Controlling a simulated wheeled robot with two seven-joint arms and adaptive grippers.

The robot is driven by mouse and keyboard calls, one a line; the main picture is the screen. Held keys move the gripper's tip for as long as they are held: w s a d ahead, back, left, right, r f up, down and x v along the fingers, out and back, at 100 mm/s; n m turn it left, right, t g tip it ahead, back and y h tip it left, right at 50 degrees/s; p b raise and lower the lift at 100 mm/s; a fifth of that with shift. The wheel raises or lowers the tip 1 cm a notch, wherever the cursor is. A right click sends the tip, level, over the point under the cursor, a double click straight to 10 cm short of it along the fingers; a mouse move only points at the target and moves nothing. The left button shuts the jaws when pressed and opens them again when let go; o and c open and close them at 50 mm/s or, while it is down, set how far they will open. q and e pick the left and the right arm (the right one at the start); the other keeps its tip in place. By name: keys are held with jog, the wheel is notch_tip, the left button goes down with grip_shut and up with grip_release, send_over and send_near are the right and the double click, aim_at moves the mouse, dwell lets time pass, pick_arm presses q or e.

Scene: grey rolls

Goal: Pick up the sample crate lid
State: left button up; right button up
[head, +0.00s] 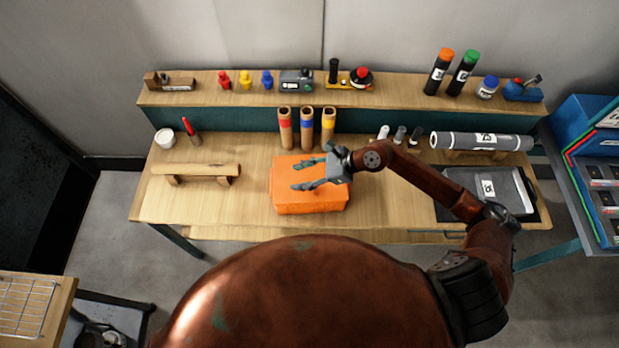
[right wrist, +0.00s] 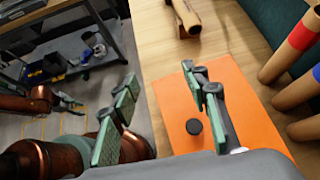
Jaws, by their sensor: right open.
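The sample crate is an orange box (head: 311,205) on the front middle of the wooden table. Its flat orange top, the sample crate lid (head: 284,178), fills the middle of the right wrist view (right wrist: 235,95), with a round black knob (right wrist: 194,127) on it. My right gripper (head: 301,175) is open and empty over the lid, its fingers pointing left in the head view. In the right wrist view its two fingers (right wrist: 158,100) are spread, one over the lid and one off the table's edge. My left gripper (right wrist: 68,104) shows small there, its opening unclear.
Three brown tubes (head: 307,128) with coloured bands stand just behind the crate. A wooden roll on a stand (head: 196,170) lies to the left. A grey roll (head: 482,141) and a grey tray (head: 490,190) are at the right. Table between roll and crate is clear.

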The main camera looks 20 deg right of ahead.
aim_at(310, 176)
jog(key=d+f+h, duration=0.1)
jog(key=d+f, duration=0.1)
jog(key=d+f+n+g+h, duration=0.1)
jog(key=d+f, duration=0.1)
jog(key=f, duration=0.1)
jog(key=d+f+n+h, duration=0.1)
jog(key=d+f, duration=0.1)
jog(key=f, duration=0.1)
jog(key=shift+w+d+h+p, duration=0.3)
jog(key=shift+d+h+p, duration=0.05)
jog(key=shift+h+p, duration=0.05)
jog(key=p+x, duration=0.1)
jog(key=x, duration=0.3)
jog(key=shift+w+d+f+p, duration=0.1)
jog(key=shift+w+d+p, duration=0.2)
jog(key=shift+p, duration=0.1)
jog(key=shift+w+a+f, duration=0.1)
jog(key=shift+a+f, duration=0.15)
jog(key=shift+f, duration=0.25)
jog(key=shift+c, duration=0.7)
grip_shut()
